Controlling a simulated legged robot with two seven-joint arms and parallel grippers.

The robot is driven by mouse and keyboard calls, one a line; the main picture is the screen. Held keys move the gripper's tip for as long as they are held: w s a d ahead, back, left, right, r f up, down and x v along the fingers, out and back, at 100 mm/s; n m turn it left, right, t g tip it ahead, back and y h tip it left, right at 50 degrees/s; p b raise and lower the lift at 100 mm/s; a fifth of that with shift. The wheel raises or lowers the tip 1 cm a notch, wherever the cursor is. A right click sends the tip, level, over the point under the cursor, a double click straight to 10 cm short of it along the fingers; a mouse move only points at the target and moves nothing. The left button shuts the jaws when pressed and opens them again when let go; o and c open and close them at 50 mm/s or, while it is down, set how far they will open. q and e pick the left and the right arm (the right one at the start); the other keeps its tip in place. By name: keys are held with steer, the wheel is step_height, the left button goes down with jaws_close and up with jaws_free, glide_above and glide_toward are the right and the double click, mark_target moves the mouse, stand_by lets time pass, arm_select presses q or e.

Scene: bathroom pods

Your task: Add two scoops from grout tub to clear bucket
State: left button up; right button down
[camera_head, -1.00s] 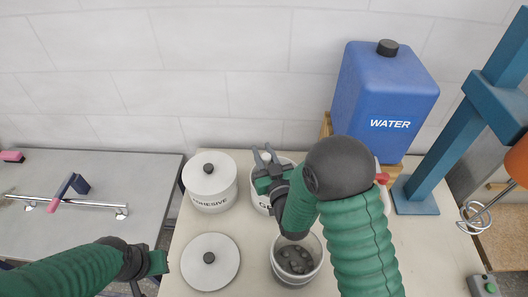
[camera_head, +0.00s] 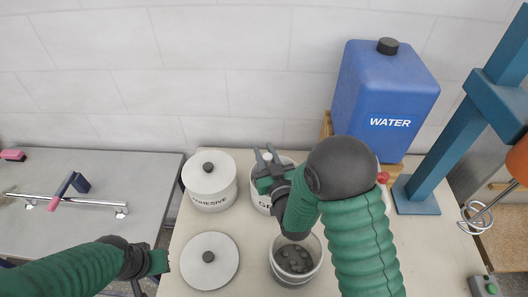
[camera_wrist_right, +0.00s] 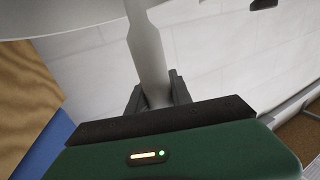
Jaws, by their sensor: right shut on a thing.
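The grout tub (camera_head: 257,201), white with a partly covered label starting with G, stands behind my right arm. My right gripper (camera_head: 268,156) is over its opening, hiding most of the inside. In the right wrist view, my right gripper (camera_wrist_right: 154,92) is shut on a pale grey handle (camera_wrist_right: 147,45), probably the scoop's; its far end is not clear. The clear bucket (camera_head: 275,272) stands in front of the tub, with dark grey lumps inside; my right arm partly covers it. My left gripper (camera_head: 157,263) is low at the left, apart from these things; its jaws are unclear.
A lidded adhesive tub (camera_head: 210,190) stands left of the grout tub. A loose round lid (camera_head: 209,261) lies in front of it. A blue water container (camera_head: 384,100) stands at the back right, beside a teal stand (camera_head: 425,150) and a mixer whisk (camera_head: 473,218). A grey table (camera_head: 90,240) is at left.

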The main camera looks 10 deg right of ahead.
steer(key=shift+d, duration=0.1)
steer(key=shift+r, duration=0.3)
step_height(320, 180, up, 11)
steer(key=p, duration=0.8)
steer(key=shift+f, duration=0.1)
